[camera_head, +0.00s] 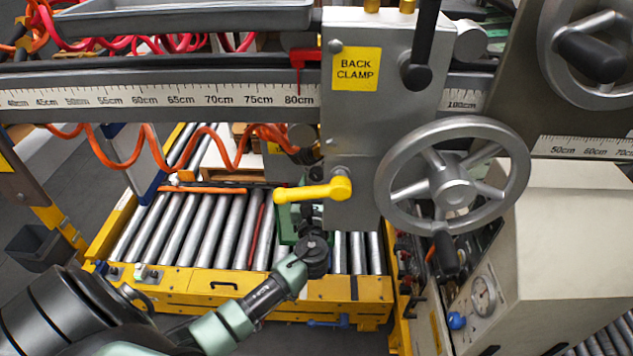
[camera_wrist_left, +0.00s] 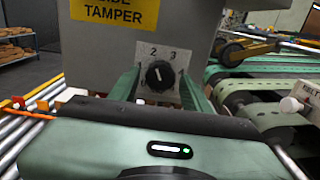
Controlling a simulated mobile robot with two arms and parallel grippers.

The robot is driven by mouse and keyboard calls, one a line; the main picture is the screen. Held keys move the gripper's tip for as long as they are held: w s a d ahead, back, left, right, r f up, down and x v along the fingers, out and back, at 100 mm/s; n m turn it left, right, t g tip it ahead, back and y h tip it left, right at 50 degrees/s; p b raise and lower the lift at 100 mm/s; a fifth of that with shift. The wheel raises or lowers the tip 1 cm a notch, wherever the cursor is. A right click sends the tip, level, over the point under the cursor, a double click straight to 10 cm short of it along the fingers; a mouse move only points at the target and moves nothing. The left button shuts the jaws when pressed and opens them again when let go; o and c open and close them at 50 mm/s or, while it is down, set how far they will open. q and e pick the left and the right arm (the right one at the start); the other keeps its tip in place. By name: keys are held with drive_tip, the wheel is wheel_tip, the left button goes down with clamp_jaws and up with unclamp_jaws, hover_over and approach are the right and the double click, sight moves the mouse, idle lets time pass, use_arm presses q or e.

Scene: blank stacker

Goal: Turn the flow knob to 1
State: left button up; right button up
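The flow knob (camera_wrist_left: 160,76) is a round black dial on a pale plate with numbers around it, below the yellow side tamper label, in the left wrist view. A short white mark shows on its face near the top; its exact setting is too small to read surely. My left gripper (camera_wrist_left: 160,82) is open, with one green finger on each side of the knob and gaps between. In the head view my left gripper (camera_head: 290,226) is partly hidden behind its wrist, below the yellow lever. The knob is hidden there. My right gripper is not in view.
The yellow lever handle (camera_head: 315,190) and large handwheel (camera_head: 453,180) are close above and right of my left wrist. A roller conveyor (camera_head: 190,230) with a yellow frame lies below. An orange coiled hose (camera_head: 205,143) hangs at the left. Green belts (camera_wrist_left: 257,85) run right of the knob.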

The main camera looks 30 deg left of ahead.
use_arm(q)
clamp_jaws()
drive_tip(key=shift+f, duration=0.1)
drive_tip(key=shift+n+b, duration=0.75)
drive_tip(key=shift+n, duration=0.35)
drive_tip(key=n+b, duration=0.2)
drive_tip(key=n, duration=0.1)
drive_tip(key=shift+f+n, duration=0.1)
drive_tip(key=shift+n, duration=0.2)
drive_tip(key=n+b, duration=0.2)
drive_tip(key=n, duration=0.2)
drive_tip(key=shift+d+n, duration=0.1)
drive_tip(key=shift+n, duration=0.2)
